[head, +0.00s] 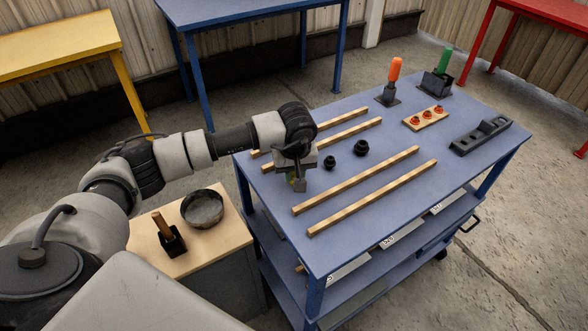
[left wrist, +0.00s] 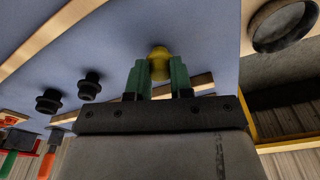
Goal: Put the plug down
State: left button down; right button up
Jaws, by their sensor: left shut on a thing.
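My left gripper (head: 299,184) is over the near left part of the blue table (head: 400,215), pointing down. In the left wrist view its green fingers (left wrist: 159,78) are shut on a yellow plug (left wrist: 159,62). The plug's lower end is hidden, and I cannot tell whether it touches the tabletop. In the head view the plug is almost wholly hidden by the gripper. Two black plugs (head: 331,162) (head: 361,148) stand on the table to the right of the gripper; they also show in the left wrist view (left wrist: 48,101) (left wrist: 90,86). My right gripper is not in view.
Several wooden strips (head: 372,190) lie across the table. Farther back are an orange-handled tool (head: 395,70), a green-handled tool (head: 444,60), a wooden board with orange pieces (head: 425,118) and a dark block (head: 482,136). A side bench (head: 150,237) holds a round pan (head: 203,208).

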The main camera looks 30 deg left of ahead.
pick_arm(q)
jog(key=shift+f, duration=0.15)
jog(key=c, duration=1)
grip_release()
jog(key=shift+r, duration=0.2)
jog(key=shift+r, duration=0.3)
notch_tip(320, 180, up, 11)
jog(key=s+d+b, duration=0.1)
jog(key=b, duration=0.1)
jog(key=shift+s, duration=0.15)
jog(key=shift+s, duration=0.1)
